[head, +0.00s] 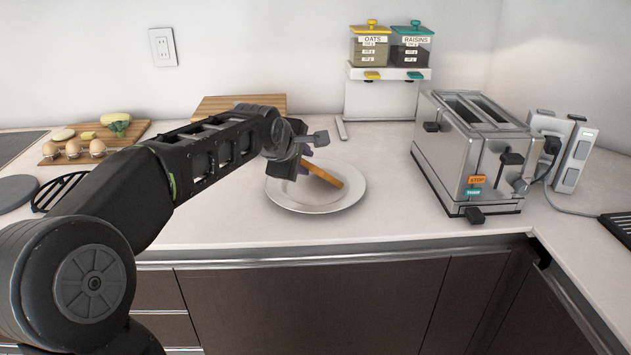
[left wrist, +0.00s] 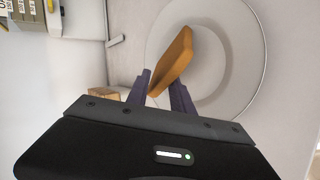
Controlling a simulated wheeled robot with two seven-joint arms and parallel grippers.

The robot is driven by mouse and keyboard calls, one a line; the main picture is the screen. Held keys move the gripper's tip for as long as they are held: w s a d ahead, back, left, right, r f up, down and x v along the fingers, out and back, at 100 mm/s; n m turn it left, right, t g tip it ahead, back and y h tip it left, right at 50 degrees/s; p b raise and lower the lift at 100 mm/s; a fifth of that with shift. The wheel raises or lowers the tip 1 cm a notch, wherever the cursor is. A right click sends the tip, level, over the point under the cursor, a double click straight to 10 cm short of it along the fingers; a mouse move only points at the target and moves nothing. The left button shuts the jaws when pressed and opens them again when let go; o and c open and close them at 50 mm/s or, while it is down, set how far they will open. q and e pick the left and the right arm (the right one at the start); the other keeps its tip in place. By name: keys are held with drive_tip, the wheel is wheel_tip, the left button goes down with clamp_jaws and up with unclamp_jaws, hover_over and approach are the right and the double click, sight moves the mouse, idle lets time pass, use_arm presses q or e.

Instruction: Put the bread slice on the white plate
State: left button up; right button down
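The bread slice (head: 322,173) is a flat golden-brown piece over the white plate (head: 341,204) on the counter. In the left wrist view the bread slice (left wrist: 173,62) stands tilted between the two purple fingers of my left gripper (left wrist: 163,88), which is shut on it. The plate (left wrist: 254,75) lies beyond it in that view. In the head view my left gripper (head: 302,166) is partly hidden by its own arm. I cannot tell whether the bread's lower edge touches the plate. My right gripper is not in view.
A two-slot toaster (head: 470,150) stands right of the plate. Behind are a dispenser stand (head: 388,100) with oats and raisins and a wooden board (head: 240,103). A board with eggs and vegetables (head: 95,142) is at the left. Counter between plate and toaster is clear.

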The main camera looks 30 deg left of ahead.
use_arm(q)
drive_tip(key=shift+s, duration=0.1)
drive_tip(key=p+v, duration=0.1)
drive_tip(key=v, duration=0.7)
drive_tip(key=shift+r, duration=0.1)
idle(0.4)
wheel_tip(320, 180, up, 8)
drive_tip(key=s+p, duration=0.2)
drive_tip(key=p, duration=0.3)
drive_tip(key=shift+d, duration=0.25)
